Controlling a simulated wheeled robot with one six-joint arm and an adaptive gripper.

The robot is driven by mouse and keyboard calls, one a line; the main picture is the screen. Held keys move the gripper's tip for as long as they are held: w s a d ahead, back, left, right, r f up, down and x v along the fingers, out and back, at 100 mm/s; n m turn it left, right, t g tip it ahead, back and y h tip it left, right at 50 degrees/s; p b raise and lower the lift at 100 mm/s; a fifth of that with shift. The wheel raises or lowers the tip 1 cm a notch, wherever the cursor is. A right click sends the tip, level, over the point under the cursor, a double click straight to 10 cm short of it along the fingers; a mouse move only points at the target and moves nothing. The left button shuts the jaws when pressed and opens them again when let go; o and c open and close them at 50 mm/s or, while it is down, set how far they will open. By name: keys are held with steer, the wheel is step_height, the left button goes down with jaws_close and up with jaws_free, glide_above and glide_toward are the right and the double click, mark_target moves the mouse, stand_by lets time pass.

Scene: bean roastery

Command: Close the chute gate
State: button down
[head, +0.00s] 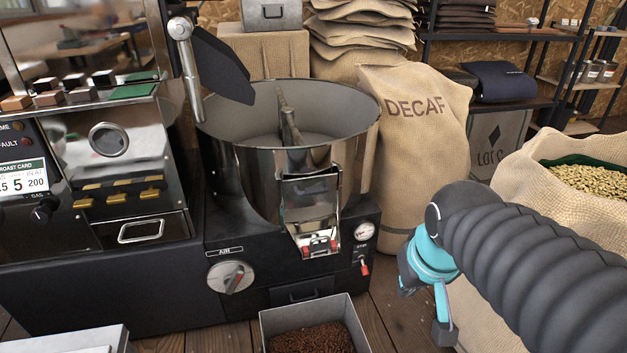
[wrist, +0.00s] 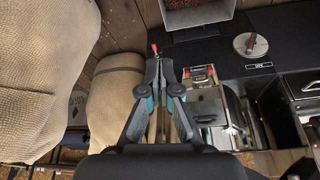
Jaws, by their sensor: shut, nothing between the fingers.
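The chute (head: 318,237) sits on the front of the round steel cooling bin (head: 250,180). Its gate (head: 310,200) is a shiny plate between side rails at the upper part of the chute. The chute also shows in the wrist view (wrist: 205,105). My gripper (head: 428,275) is right of the chute, apart from it, in front of the burlap sacks. In the wrist view my gripper (wrist: 158,62) is shut and empty, its tips left of the chute, seeming close to a red-tipped lever.
The red-tipped lever (head: 365,268) and a gauge (head: 363,231) are right of the chute. The AIR knob (head: 231,277) is at left. A bin of dark beans (head: 268,326) stands below. The DECAF sack (head: 410,140) and a sack of green beans (head: 530,165) stand at right.

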steer(key=w+a+r+n, duration=0.1)
steer(key=w+a+r, duration=0.1)
steer(key=w+a, duration=0.45)
steer(key=w+a+r+n+g+p, duration=0.1)
steer(key=w+a, duration=0.2)
steer(key=w, duration=0.7)
steer(key=w+a+r, duration=0.2)
steer(key=w+a, duration=0.3)
steer(key=w, duration=0.4)
step_height(320, 180, up, 6)
glide_above(314, 189)
steer(key=s, duration=0.3)
steer(key=shift+y, duration=0.3)
steer(key=x, duration=0.8)
steer(key=d+b+x, duration=0.1)
steer(key=x, duration=0.4)
steer(key=shift+s, duration=0.25)
steer(key=shift+f, duration=0.4)
step_height(314, 189, down, 7)
steer(key=b, duration=0.3)
steer(key=shift+s+d+f, duration=0.1)
